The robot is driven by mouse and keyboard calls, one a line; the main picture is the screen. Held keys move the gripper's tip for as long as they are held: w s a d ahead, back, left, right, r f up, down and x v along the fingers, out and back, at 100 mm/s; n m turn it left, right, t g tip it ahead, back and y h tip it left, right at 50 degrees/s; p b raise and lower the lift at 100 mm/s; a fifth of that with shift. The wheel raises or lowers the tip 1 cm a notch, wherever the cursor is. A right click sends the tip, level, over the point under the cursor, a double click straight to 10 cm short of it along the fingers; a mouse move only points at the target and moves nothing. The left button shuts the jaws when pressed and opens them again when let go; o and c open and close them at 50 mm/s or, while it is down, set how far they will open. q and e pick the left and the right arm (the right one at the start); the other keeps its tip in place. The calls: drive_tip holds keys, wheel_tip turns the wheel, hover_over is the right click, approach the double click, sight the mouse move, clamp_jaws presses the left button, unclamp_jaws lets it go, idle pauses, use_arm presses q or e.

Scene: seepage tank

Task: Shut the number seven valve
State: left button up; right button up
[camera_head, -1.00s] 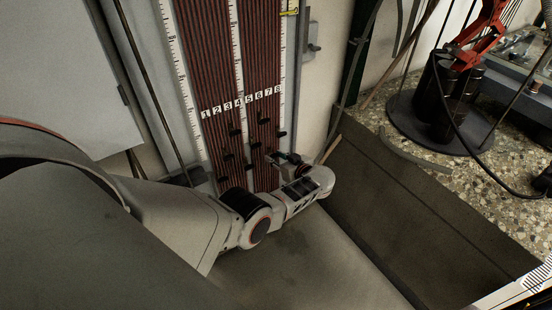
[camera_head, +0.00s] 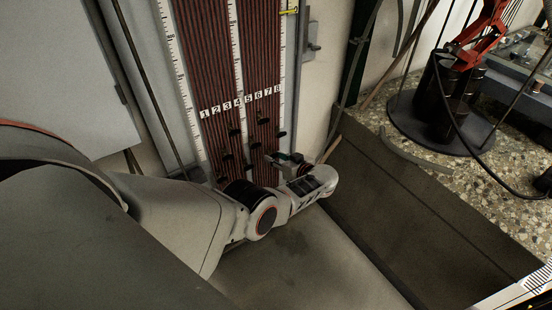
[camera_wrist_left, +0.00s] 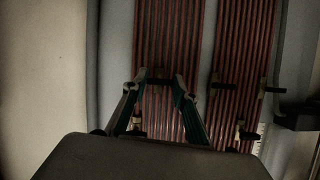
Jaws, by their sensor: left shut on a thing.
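The tube board has red-brown tubes in two strips, with a row of number tags 1 to 8 (camera_head: 241,102) across it. Small dark valve handles stick out below the tags, such as one at the right edge (camera_head: 282,134). My left gripper (camera_head: 290,159) is at the lower part of the right strip. In the left wrist view, its two fingers (camera_wrist_left: 156,82) are shut on a dark valve handle (camera_wrist_left: 157,80) in front of the tubes. The number of this valve cannot be read there. Part of the lower board is hidden by my arm. My right gripper is not in view.
Other valve handles (camera_wrist_left: 248,135) stand close beside the gripper. A grey cabinet (camera_head: 60,70) is at the left. A dark trough (camera_head: 400,215) lies at the right, with a stone ledge (camera_head: 480,185) and a black round base (camera_head: 440,125) beyond it.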

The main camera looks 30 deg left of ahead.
use_arm(q)
drive_tip(key=shift+w+r, duration=0.1)
drive_tip(key=shift+r, duration=0.05)
idle(0.8)
drive_tip(key=o, duration=1.1)
drive_tip(key=shift+a, duration=0.1)
drive_tip(key=shift+d, duration=0.2)
